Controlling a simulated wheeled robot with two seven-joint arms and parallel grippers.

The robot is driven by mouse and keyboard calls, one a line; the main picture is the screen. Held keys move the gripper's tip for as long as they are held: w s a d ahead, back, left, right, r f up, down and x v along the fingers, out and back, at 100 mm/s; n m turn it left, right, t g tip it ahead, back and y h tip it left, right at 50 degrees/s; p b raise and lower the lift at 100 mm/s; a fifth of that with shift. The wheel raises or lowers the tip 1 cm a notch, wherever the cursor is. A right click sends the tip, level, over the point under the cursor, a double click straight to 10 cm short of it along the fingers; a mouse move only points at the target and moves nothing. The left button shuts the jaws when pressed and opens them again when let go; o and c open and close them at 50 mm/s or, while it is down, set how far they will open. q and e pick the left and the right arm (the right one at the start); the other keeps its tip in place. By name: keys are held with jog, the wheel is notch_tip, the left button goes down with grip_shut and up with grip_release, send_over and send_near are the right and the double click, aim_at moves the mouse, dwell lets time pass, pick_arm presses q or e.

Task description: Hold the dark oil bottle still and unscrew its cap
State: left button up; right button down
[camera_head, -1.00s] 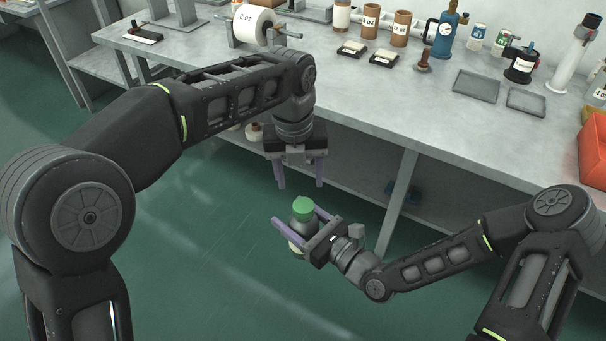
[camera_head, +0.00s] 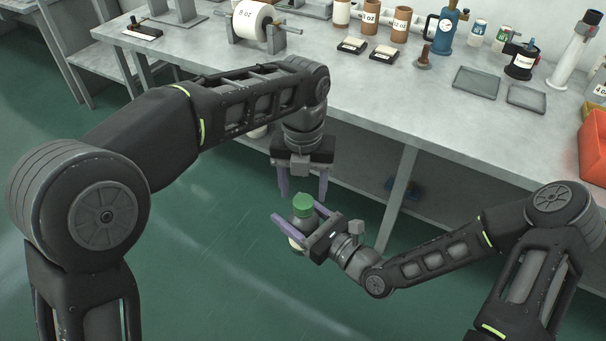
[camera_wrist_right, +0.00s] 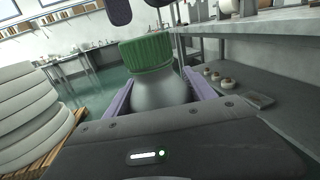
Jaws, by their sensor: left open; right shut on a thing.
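The dark oil bottle (camera_head: 301,218) has a green cap (camera_head: 303,202) and stands upright in my right gripper (camera_head: 295,228), in front of the bench. My right gripper is shut on the bottle's body; the cap is clear above the fingers. In the right wrist view the ribbed green cap (camera_wrist_right: 148,52) sits on the grey bottle shoulder (camera_wrist_right: 160,92) between the purple fingers. My left gripper (camera_head: 303,194) is open and points down, just above and around the level of the cap. Its dark fingertips (camera_wrist_right: 138,10) show above the cap in the right wrist view, apart from it.
The grey bench (camera_head: 360,100) runs behind both grippers. On it stand a paper roll (camera_head: 252,20), brown containers (camera_head: 401,24), a blue flask (camera_head: 446,30) and shallow trays (camera_head: 476,82). An orange bin (camera_head: 594,145) is at the right.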

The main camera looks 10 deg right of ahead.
aim_at(303, 201)
pick_arm(q)
jog(key=shift+f, duration=1.8)
grip_shut()
